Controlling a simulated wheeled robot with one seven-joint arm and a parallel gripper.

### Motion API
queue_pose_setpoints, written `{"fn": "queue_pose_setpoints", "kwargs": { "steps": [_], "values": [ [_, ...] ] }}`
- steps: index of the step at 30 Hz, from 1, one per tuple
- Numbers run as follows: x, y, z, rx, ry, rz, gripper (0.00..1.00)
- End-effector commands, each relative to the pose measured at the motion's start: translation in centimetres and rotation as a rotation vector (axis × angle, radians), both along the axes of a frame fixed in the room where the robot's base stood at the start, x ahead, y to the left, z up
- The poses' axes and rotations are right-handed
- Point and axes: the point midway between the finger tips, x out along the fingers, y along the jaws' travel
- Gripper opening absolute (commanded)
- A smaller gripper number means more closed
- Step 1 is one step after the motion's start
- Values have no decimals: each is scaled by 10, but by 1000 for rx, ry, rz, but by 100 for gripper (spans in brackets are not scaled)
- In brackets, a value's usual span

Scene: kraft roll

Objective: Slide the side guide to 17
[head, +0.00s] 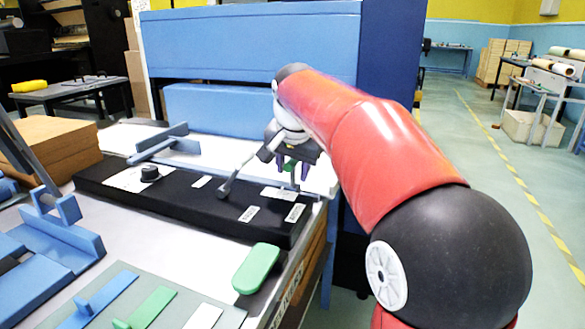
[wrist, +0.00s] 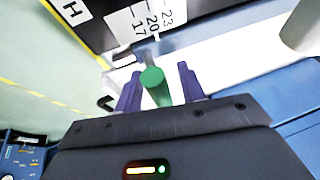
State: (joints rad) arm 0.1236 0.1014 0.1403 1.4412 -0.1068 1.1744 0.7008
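The side guide shows a green rounded handle (wrist: 154,84) on a grey stem, in the wrist view. A white scale plate (wrist: 143,22) beyond it reads 17, 20 and 23; the stem's far end lies near the 17 and 20, but I cannot tell the exact setting. My gripper (wrist: 160,75) has its two purple fingers apart on either side of the green handle, with a clear gap at the right finger. In the head view my gripper (head: 292,170) points down at the right end of the black panel (head: 180,212), and the handle is mostly hidden between the fingers.
The black panel carries a black knob (head: 150,173), a grey lever (head: 235,178) and white labels. A green rounded pad (head: 256,268) lies in front of it. A blue machine frame (head: 250,45) stands behind. Open floor lies to the right.

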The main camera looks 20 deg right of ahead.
Motion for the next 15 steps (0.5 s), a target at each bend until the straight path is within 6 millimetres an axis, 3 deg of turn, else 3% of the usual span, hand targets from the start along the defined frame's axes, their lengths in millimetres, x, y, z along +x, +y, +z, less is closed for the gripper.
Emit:
{"fn": "queue_pose_setpoints", "kwargs": {
  "steps": [9,15],
  "values": [
    [-21,4,47,1,-6,1,40],
    [-29,6,65,0,-3,0,40]
  ]
}}
